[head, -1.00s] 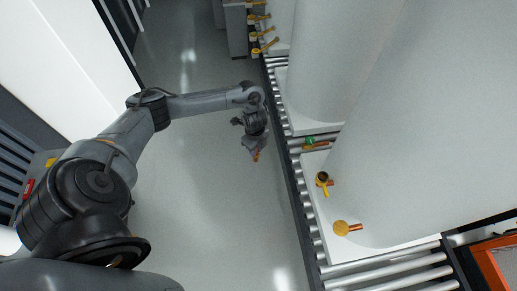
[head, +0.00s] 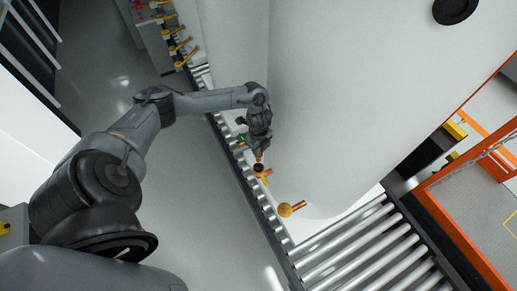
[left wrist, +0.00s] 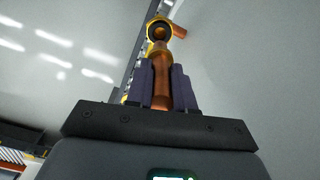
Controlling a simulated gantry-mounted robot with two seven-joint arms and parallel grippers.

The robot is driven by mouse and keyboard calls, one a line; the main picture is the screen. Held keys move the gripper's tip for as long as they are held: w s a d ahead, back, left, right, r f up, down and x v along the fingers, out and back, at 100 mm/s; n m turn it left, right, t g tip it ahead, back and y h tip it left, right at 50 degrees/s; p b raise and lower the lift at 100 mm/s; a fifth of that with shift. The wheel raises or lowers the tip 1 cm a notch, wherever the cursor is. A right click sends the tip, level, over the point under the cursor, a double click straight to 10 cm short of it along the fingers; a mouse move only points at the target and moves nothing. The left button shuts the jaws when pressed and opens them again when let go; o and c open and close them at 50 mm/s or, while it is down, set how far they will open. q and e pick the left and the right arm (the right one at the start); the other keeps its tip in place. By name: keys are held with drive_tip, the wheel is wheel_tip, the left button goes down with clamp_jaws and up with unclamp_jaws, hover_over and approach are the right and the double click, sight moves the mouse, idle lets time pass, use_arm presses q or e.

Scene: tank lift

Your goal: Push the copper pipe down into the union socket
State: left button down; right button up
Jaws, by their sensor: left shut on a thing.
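My left gripper (head: 258,149) is shut on the copper pipe (left wrist: 162,72), which stands between its two dark fingers in the left wrist view. In the head view the short orange end of the pipe (head: 259,156) shows just below the gripper. The union socket is a dark round opening (head: 259,167) on a yellow valve body, with a copper stub at its side. It also shows beyond the pipe in the left wrist view (left wrist: 158,30). The pipe's far end overlaps the socket's near edge there; I cannot tell whether they touch. My right gripper is not in view.
A large white tank (head: 345,110) stands close beside the gripper. A yellow round fitting with a copper stub (head: 285,210) sits lower right. A roller conveyor (head: 355,245) runs below the tank. Open floor (head: 185,200) lies left; an orange frame (head: 440,220) stands right.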

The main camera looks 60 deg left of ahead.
use_arm(q)
drive_tip(key=shift+s, duration=0.1)
idle(0.5)
drive_tip(key=shift+f+b, duration=1.65)
drive_tip(key=shift+f, duration=1.05)
drive_tip(key=shift+p, duration=0.4)
drive_tip(key=shift+f+b, duration=1.9)
drive_tip(key=shift+f, duration=0.75)
drive_tip(key=c, duration=0.9)
unclamp_jaws()
drive_tip(key=shift+r, duration=0.1)
wheel_tip(320, 180, up, 9)
drive_tip(key=shift+r, duration=0.9)
